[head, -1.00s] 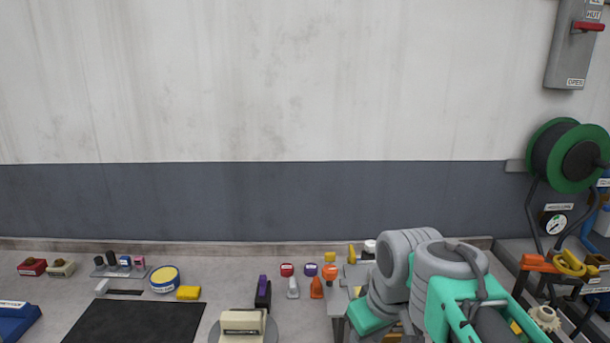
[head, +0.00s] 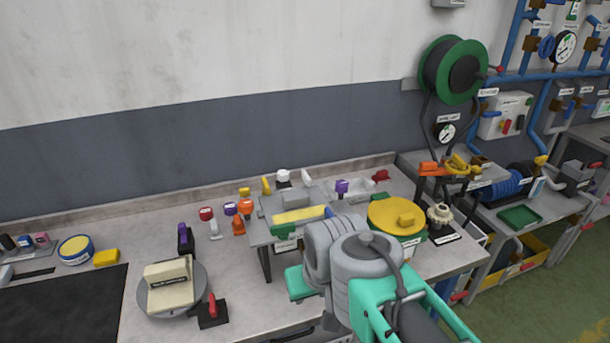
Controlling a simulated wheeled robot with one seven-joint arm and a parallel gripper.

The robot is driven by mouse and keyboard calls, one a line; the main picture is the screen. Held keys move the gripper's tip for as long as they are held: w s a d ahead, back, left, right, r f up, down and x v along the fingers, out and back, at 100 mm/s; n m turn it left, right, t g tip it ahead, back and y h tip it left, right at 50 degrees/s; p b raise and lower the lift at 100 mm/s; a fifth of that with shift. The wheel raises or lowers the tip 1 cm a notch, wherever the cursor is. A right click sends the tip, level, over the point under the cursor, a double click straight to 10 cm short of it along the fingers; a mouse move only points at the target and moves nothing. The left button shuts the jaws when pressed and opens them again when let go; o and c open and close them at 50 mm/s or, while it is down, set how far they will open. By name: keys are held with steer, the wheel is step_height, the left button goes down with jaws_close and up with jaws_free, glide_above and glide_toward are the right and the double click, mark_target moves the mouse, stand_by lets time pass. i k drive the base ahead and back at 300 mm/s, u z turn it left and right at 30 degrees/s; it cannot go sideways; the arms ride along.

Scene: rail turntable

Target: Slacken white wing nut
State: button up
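In the head view, small white pieces stand at the back of the bench: a round white cap (head: 283,176) and a thin upright white piece (head: 307,177) to its right. I cannot tell at this size whether either is the white wing nut. A similar thin yellow piece (head: 266,186) stands to their left. My grey and teal arm fills the lower middle of the view, in front of the bench. My gripper's fingertips do not show, and the arm hides part of the bench behind it.
A turntable (head: 196,302) with a cream block stands left of my arm. A small raised grey stand (head: 262,240) with a yellow-topped piece is just behind the arm. A yellow round lid (head: 396,216) and a green hose reel (head: 453,70) are to the right. A black mat (head: 60,308) lies front left.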

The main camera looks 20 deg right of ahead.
mark_target(306, 182)
steer(key=k, duration=1.1)
steer(key=z, duration=0.75)
steer(key=i, duration=0.85)
steer(key=u, duration=0.55)
steer(key=i, duration=0.95)
steer(key=u, duration=0.2)
